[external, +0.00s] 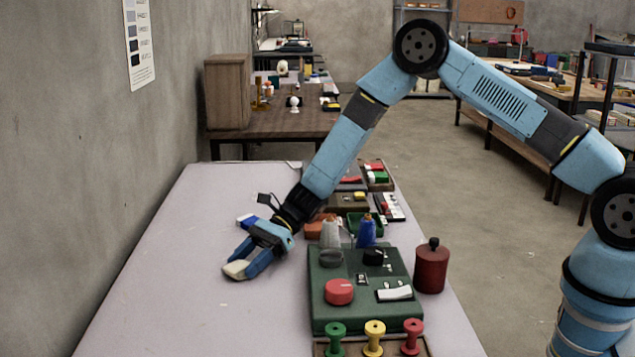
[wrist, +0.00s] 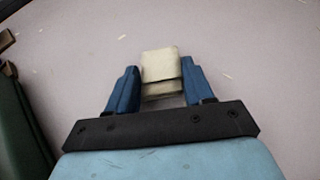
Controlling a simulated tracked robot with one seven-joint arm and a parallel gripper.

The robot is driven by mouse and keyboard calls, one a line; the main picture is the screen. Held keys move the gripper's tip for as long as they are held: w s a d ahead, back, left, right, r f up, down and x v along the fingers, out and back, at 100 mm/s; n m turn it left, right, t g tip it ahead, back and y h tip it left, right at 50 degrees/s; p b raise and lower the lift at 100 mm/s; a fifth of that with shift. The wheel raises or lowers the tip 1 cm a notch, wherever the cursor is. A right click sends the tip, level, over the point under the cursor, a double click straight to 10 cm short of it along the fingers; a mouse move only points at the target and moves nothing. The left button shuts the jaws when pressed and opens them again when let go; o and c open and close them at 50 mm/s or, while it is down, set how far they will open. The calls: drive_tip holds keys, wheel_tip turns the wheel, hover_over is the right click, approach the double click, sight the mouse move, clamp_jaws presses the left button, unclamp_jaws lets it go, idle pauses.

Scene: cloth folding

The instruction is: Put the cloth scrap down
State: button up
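The cream cloth scrap (external: 236,268) is at the fingertips of my gripper (external: 245,258), low over the left part of the pale table. In the wrist view the cloth scrap (wrist: 161,65) fills the space between the two blue fingers of my gripper (wrist: 160,80) and sticks out past their tips. A lower fold or layer shows between the fingers. The fingers appear to press on it from both sides. I cannot tell whether its underside touches the table.
The pale table (external: 170,290) is bare around the gripper's left and front. To the right stand a green control box (external: 330,285), a dark red canister (external: 432,268), a blue bottle (external: 366,232) and several coloured spools (external: 374,337). The grey wall (external: 100,150) borders the left side.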

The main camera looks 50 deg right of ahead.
drive_tip(key=o, duration=0.4)
drive_tip(key=v, duration=1.2)
drive_tip(key=shift+r, duration=0.15)
drive_tip(key=s+d+r+n+h, duration=0.45)
drive_tip(key=s+r, duration=0.45)
drive_tip(key=r, duration=0.3)
drive_tip(key=s+d+r+n+h, duration=0.3)
drive_tip(key=s+d+r+n, duration=0.3)
drive_tip(key=s+r, duration=0.5)
drive_tip(key=shift+s+d+r+n+t+h, duration=1.15)
drive_tip(key=shift+s+d+r, duration=1.05)
drive_tip(key=shift+s, duration=1.55)
drive_tip(key=shift+s+d+r+n+t+h, duration=0.8)
drive_tip(key=shift+s+d+r+n, duration=0.65)
drive_tip(key=shift+s+d, duration=1.8)
drive_tip(key=shift+s+d+r+n+t+h, duration=1)
drive_tip(key=shift+s+d+r, duration=0.95)
drive_tip(key=shift+s, duration=2.35)
